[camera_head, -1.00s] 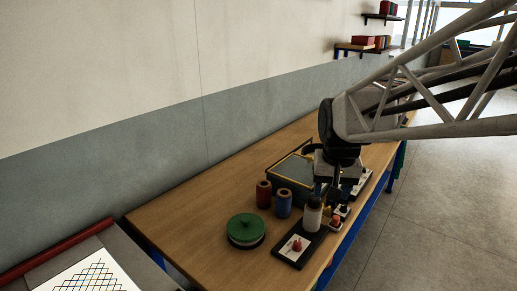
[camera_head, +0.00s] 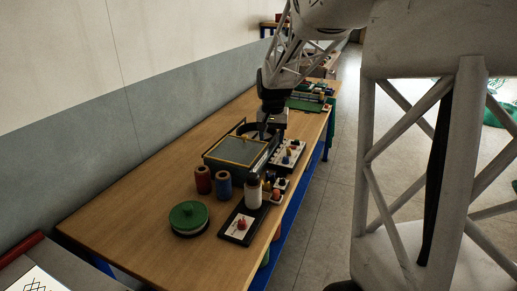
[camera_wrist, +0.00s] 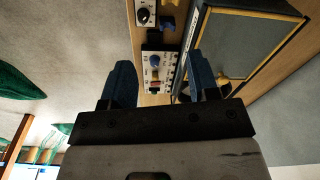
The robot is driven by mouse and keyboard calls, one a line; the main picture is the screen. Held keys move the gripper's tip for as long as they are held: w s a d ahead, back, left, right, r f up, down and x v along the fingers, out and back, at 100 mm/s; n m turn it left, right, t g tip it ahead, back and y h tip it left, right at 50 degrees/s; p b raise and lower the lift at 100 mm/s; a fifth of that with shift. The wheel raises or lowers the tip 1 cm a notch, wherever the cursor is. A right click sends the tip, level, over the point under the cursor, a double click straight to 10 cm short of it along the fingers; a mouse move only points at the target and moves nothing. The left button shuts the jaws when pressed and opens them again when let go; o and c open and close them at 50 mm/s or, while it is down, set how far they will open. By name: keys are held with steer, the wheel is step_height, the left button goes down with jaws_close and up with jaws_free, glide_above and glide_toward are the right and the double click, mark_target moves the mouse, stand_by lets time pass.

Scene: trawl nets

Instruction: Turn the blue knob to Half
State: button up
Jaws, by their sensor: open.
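The blue knob (camera_wrist: 155,60) sits on a white panel (camera_wrist: 150,78) in the wrist view. It lies between the lines of my two fingers, beyond the fingertips and apart from them. My gripper (camera_wrist: 160,72) is open and empty, one finger on each side of the panel. In the head view the white panel (camera_head: 277,164) lies at the right edge of the bench, with the blue knob (camera_head: 286,160) small on it. My gripper (camera_head: 268,132) hangs above and behind it, its fingertips partly unclear. The knob's pointer and the Half mark are too small to read.
A yellow-rimmed case (camera_head: 236,150) stands close left of the panel. An orange-red knob (camera_wrist: 155,87) is beside the blue one. The bench's left side is clear.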

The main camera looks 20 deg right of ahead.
mark_target(286, 157)
steer(key=w+d+f+m, duration=0.1)
steer(key=w+d+f, duration=0.3)
steer(key=w+d+f+m, duration=0.1)
steer(key=w+d+f, duration=0.3)
steer(key=w+d, duration=0.1)
steer(key=w+d+f, duration=0.4)
steer(key=w, duration=0.1)
steer(key=shift+d+m+g, duration=0.3)
steer(key=shift+m+g, duration=0.1)
steer(key=shift+f, duration=0.15)
steer(key=shift+f, duration=3.75)
steer(key=c, duration=0.9)
steer(key=shift+c, duration=0.2)
